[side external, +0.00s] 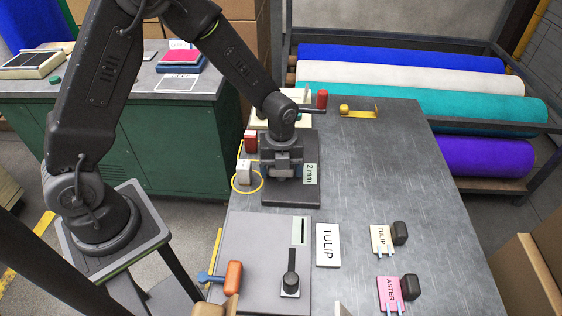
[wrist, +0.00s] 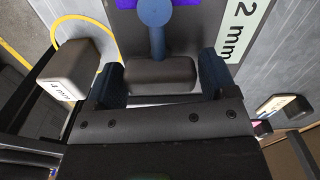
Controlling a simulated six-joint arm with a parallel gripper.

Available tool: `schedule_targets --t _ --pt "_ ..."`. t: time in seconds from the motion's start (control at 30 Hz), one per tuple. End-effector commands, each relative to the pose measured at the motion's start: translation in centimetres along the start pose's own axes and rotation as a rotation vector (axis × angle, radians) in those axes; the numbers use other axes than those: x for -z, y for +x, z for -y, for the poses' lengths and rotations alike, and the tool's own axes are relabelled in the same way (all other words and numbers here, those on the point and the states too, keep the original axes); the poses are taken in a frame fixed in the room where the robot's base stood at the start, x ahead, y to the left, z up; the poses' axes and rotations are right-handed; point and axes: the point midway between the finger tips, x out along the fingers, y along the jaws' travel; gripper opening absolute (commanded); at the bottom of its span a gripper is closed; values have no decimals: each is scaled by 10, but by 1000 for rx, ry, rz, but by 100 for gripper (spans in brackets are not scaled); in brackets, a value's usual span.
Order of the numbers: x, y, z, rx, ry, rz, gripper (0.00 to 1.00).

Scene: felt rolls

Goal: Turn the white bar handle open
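My gripper (side external: 283,172) points down over the dark plate labelled "2 mm" (side external: 292,200). In the wrist view its two dark blue fingers (wrist: 160,80) stand apart on either side of a shaded bar (wrist: 160,73). The bar looks grey-brown, and I cannot tell if it is white. It sits on a blue-grey lever that runs to a round hub (wrist: 155,12). The fingers look close to the bar's ends, but I cannot tell if they press on it. In the side view the gripper hides this bar.
A white block marked "4 mm" (side external: 245,172) and a red block (side external: 251,141) stand left of the gripper. A grey panel (side external: 255,250) with an orange handle (side external: 233,275) and black lever (side external: 291,275) lies in front. The bench's right middle (side external: 385,170) is clear.

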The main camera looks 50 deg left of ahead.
Motion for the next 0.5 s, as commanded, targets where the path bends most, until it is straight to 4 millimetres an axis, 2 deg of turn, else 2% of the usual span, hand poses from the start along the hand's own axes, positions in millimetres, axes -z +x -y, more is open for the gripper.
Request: schedule_targets --t 0.07,0.4,0.5 --pt "0 0 0 0 0 0 70" --pt "0 0 0 0 0 0 38" --pt "0 0 0 0 -19 0 38"
